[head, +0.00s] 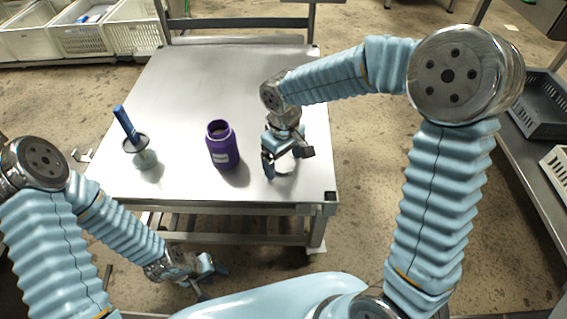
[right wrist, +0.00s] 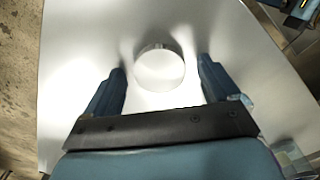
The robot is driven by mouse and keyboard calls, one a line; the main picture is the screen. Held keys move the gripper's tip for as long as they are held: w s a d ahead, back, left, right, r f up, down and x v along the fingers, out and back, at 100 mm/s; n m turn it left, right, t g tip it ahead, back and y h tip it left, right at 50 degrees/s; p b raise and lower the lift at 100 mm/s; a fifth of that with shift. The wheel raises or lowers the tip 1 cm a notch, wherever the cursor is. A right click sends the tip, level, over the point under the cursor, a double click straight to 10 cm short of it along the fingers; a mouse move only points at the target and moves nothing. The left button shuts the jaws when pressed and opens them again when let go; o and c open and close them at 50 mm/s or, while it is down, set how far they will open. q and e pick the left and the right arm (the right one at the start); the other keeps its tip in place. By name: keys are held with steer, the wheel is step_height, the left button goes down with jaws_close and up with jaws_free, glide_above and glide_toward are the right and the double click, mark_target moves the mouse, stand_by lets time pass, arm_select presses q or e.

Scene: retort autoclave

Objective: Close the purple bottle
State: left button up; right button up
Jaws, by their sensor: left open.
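The purple bottle (head: 223,149) stands upright on the metal table, its mouth uncovered and dark inside, with a pale label on its front. A round whitish lid (head: 284,170) lies on the table to the right of the bottle; it also shows in the right wrist view (right wrist: 160,70). My right gripper (head: 287,163) points down over the lid. In the right wrist view its two fingers (right wrist: 162,70) are spread, with a gap on each side of the lid. My left gripper (head: 212,281) is open and empty, low in front of the table's near edge, away from the bottle.
The table's (head: 230,75) back half is clear. White crates (head: 82,36) stand behind at left; a dark crate (head: 540,105) is on the right.

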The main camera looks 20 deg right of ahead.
mark_target(283, 163)
steer(key=c, duration=1)
steer(key=shift+r, duration=0.1)
steer(key=shift+r, duration=0.3)
step_height(283, 163, up, 2)
steer(key=shift+r, duration=0.1)
steer(key=s+a+r, duration=0.2)
steer(key=a+r, duration=0.1)
steer(key=a, duration=0.1)
steer(key=s+a+r, duration=0.2)
steer(key=a+r, duration=0.1)
steer(key=a, duration=0.1)
steer(key=s+a+r, duration=0.2)
steer(key=a+r, duration=0.2)
steer(key=shift+s+a, duration=0.15)
steer(key=shift+s, duration=0.25)
